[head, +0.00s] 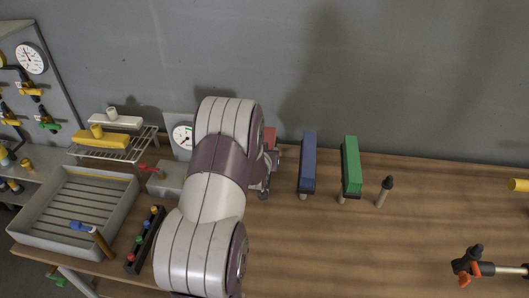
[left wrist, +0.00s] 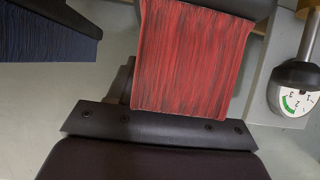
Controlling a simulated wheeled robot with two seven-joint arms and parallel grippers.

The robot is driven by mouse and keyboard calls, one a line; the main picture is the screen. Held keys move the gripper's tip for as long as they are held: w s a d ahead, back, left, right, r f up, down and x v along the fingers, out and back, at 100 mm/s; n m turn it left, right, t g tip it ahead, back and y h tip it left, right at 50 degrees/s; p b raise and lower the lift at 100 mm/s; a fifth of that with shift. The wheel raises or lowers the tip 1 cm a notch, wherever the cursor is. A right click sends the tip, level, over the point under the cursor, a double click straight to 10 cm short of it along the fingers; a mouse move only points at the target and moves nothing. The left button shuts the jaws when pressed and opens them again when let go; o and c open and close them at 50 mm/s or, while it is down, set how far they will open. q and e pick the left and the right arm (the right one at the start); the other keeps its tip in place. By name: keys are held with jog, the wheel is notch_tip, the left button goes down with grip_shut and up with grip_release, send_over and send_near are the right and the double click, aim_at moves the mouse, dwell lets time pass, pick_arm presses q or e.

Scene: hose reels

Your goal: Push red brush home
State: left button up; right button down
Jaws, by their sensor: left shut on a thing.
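The red brush (head: 270,138) stands at the back of the wooden bench, left of the blue brush (head: 308,163). My left arm hides most of it in the head view. In the left wrist view the red brush (left wrist: 190,58) fills the upper middle, its red bristles facing me, with a dark part above them. My left gripper (head: 264,182) is at the red brush, low beside it, and is shut on it. The contact between jaws and brush is hidden. The blue brush also shows at the upper left of the left wrist view (left wrist: 42,35). My right gripper is out of view.
The green brush (head: 351,166) and a small black-topped peg (head: 385,190) stand to the right. A gauge (head: 183,137) stands close left, also in the wrist view (left wrist: 297,98). A grey tray (head: 120,222) is at left. A black-and-orange fitting (head: 468,264) lies at right. The bench's middle right is clear.

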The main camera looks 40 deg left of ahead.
pick_arm(q)
jog(key=o, duration=1.3)
jog(key=shift+o, duration=0.2)
jog(key=shift+s, duration=0.1)
jog(key=shift+s+d+r, duration=0.1)
jog(key=shift+s+d, duration=0.1)
jog(key=shift+s, duration=0.1)
jog(key=b+v, duration=0.2)
jog(key=v, duration=0.9)
jog(key=shift+s+r, duration=0.2)
jog(key=shift+s, duration=0.1)
jog(key=shift+d, duration=0.15)
